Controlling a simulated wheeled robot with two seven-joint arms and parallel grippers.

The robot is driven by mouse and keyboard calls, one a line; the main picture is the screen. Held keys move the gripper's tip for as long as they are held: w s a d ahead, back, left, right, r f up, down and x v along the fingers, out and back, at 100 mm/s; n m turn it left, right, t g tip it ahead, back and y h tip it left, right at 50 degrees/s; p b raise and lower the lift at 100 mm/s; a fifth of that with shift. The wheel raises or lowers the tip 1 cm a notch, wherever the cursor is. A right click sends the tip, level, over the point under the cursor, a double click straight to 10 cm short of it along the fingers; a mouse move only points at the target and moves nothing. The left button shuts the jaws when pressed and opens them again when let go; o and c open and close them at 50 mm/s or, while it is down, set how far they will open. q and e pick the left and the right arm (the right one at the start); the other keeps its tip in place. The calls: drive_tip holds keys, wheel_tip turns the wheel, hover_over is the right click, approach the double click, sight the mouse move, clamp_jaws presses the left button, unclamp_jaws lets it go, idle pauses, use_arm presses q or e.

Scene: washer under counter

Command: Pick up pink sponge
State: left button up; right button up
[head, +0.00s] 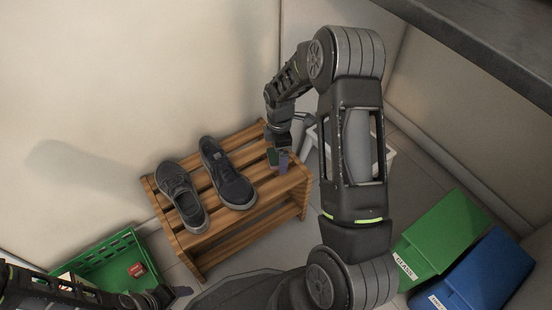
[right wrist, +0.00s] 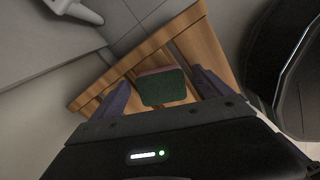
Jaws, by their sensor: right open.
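The sponge (right wrist: 163,88) shows in the right wrist view as a dark green block with a pinkish edge, on or just above the wooden slats. It lies between the two spread fingers of my right gripper (right wrist: 160,79), with a gap on each side. In the head view my right gripper (head: 279,160) points down at the right end of the wooden shoe rack (head: 240,211), and the sponge's dark green side (head: 272,156) shows beside a finger.
Two dark shoes (head: 228,176) stand on the rack, left of my right gripper. A green crate (head: 107,262) is at lower left. A green bin (head: 446,238) and a blue bin (head: 487,272) are at lower right. A dark counter (head: 490,45) overhangs the upper right.

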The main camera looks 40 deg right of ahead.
idle(0.4)
drive_tip(key=c, duration=1.5)
wheel_tip(320, 180, up, 10)
drive_tip(key=p, duration=0.3)
drive_tip(key=shift+p, duration=0.3)
drive_tip(key=shift+c, duration=0.3)
drive_tip(key=o, duration=0.8)
drive_tip(key=c, duration=0.6)
drive_tip(key=shift+o, duration=0.2)
drive_tip(key=shift+a, duration=0.1)
